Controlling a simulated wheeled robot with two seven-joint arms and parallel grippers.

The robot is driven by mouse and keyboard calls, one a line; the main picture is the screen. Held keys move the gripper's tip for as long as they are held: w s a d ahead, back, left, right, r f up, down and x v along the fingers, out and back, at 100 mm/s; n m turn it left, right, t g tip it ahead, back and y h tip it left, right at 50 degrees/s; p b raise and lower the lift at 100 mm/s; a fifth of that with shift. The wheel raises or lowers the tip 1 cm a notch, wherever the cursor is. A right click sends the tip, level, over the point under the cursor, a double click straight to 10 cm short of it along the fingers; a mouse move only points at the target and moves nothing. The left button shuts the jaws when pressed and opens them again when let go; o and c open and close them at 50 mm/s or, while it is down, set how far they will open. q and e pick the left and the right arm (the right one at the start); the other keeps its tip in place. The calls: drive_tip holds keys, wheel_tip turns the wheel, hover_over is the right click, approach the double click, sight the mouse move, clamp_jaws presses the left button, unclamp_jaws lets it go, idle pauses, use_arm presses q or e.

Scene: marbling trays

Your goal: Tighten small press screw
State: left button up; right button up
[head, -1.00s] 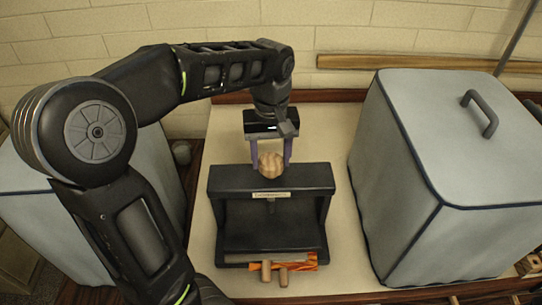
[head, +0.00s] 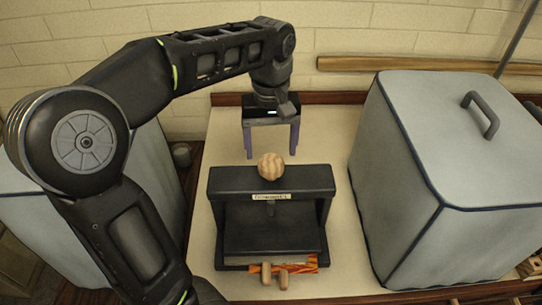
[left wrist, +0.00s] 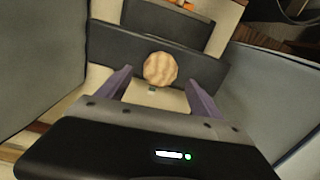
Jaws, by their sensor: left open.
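The small black press (head: 230,185) stands on the pale tabletop. Its screw has a round, grooved wooden knob (head: 271,166) on top of the crossbar. My left gripper (head: 271,152) is open and empty, behind the knob and apart from it. In the left wrist view the knob (left wrist: 160,69) shows ahead of and between the two purple fingers, with nothing between the fingertips. Below the crossbar a short part of the screw shows above the dark plate. My right gripper is not in view.
A large grey covered box (head: 400,190) with a handle stands close on the right. Another grey covered box (head: 30,215) is on the left, partly behind my arm. Wooden-handled tools and an orange patterned piece (head: 311,264) lie at the press's front. The tabletop behind the press is clear.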

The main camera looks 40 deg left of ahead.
use_arm(q)
wheel_tip(320, 180, up, 4)
drive_tip(key=shift+p, duration=1)
drive_tip(key=shift+f, duration=0.1)
idle(1.4)
drive_tip(key=s+a+f+n, duration=0.1)
drive_tip(key=s+a, duration=0.1)
drive_tip(key=a, duration=0.2)
drive_tip(key=r+m, duration=0.1)
drive_tip(key=m, duration=0.6)
hover_over(272, 161)
drive_tip(key=shift+b, duration=0.3)
drive_tip(key=shift+a+m, duration=0.1)
drive_tip(key=shift+m, duration=0.5)
